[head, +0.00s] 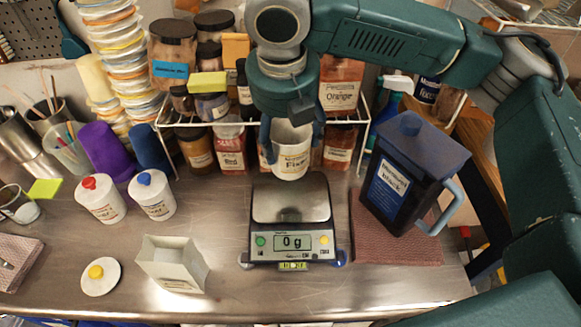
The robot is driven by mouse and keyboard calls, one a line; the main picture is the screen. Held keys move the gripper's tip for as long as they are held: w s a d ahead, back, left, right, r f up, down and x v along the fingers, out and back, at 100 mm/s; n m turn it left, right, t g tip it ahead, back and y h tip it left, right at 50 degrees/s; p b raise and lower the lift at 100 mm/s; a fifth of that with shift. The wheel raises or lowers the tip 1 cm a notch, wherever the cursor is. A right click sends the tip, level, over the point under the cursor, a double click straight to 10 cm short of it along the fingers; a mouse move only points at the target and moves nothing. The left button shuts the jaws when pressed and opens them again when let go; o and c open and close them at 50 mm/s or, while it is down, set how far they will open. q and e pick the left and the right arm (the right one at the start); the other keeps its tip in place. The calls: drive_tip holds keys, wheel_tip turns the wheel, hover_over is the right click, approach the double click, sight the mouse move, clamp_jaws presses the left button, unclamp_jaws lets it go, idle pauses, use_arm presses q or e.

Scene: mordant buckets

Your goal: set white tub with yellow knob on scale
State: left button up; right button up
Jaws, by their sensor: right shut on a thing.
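My right gripper (292,141) comes down from above and is shut on a white tub (291,161), a finger on each side. The tub is upright, its label partly readable, and no lid shows on it. It appears just above the back edge of the scale (292,244); the exact gap is hard to tell. The scale's metal plate (290,202) is bare and its display reads 0 g. A round white lid with a yellow knob (97,273) lies flat on the counter at the front left. My left gripper is not in view.
White tubs with a red knob (100,200) and a blue knob (152,195) stand left. An open pale box (172,265) stands left of the scale. A dark blue jug (405,180) stands right on a reddish cloth (400,244). A wire rack with jars (225,125) is behind.

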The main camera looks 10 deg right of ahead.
sight(290, 168)
drive_tip(key=f, duration=0.5)
drive_tip(key=shift+d+f, duration=0.15)
drive_tip(key=shift+d, duration=0.2)
drive_tip(key=shift+f+p, duration=0.25)
drive_tip(key=shift+p, duration=0.05)
drive_tip(key=shift+a+f, duration=0.1)
drive_tip(key=shift+f, duration=0.15)
wheel_tip(290, 168, down, 3)
drive_tip(key=shift+f+p, duration=0.15)
drive_tip(key=shift+p, duration=0.15)
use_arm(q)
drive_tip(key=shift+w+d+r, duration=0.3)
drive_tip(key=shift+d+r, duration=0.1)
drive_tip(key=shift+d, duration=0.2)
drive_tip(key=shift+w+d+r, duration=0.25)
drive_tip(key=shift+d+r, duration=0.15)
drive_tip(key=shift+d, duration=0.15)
use_arm(e)
drive_tip(key=shift+f, duration=0.35)
drive_tip(key=shift+f, duration=0.1)
drive_tip(key=o, duration=1.2)
drive_tip(key=shift+o, duration=0.2)
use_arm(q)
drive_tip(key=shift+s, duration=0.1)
